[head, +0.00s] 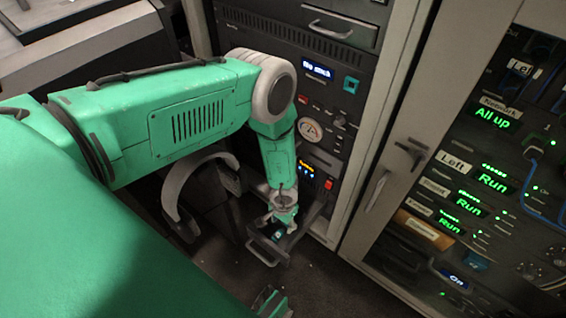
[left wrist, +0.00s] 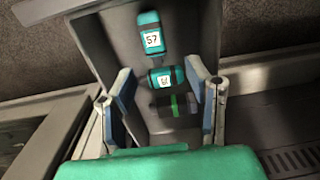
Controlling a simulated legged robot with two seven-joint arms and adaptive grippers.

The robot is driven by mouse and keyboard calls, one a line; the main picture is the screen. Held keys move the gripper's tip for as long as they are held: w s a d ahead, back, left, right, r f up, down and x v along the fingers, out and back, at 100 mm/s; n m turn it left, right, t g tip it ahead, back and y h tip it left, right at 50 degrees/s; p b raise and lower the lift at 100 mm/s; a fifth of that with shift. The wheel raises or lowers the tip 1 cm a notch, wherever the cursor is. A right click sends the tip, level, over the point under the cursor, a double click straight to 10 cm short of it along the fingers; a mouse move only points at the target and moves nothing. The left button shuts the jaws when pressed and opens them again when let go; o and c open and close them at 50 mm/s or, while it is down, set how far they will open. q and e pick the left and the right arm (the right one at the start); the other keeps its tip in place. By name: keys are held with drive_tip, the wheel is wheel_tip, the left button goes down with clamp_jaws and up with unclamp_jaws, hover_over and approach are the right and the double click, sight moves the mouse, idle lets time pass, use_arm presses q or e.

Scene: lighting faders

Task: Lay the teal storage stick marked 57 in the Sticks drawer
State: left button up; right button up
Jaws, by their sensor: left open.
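The teal stick marked 57 (left wrist: 152,38) lies in the open drawer (left wrist: 205,30), toward its far end in the left wrist view. A second teal stick (left wrist: 165,78), its number hard to read, lies crosswise nearer. My left gripper (head: 284,212) is open over the pulled-out drawer (head: 268,252) in the head view. In the left wrist view its fingers (left wrist: 162,82) stand either side of the second stick, apart from the 57 stick. Whether they touch anything is unclear. The drawer's label is not readable.
A dark stick with a green stripe (left wrist: 176,104) lies in the drawer below the second teal stick. The equipment rack (head: 312,98) rises behind the drawer. A cabinet with lit displays (head: 470,190) stands at right. Dark floor (head: 325,285) is clear in front.

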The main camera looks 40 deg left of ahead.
sight(284, 230)
use_arm(q)
wheel_tip(284, 230, up, 10)
drive_tip(key=p, duration=0.3)
drive_tip(key=shift+d+p, duration=0.3)
drive_tip(key=shift+p, duration=0.05)
drive_tip(key=shift+d, duration=0.1)
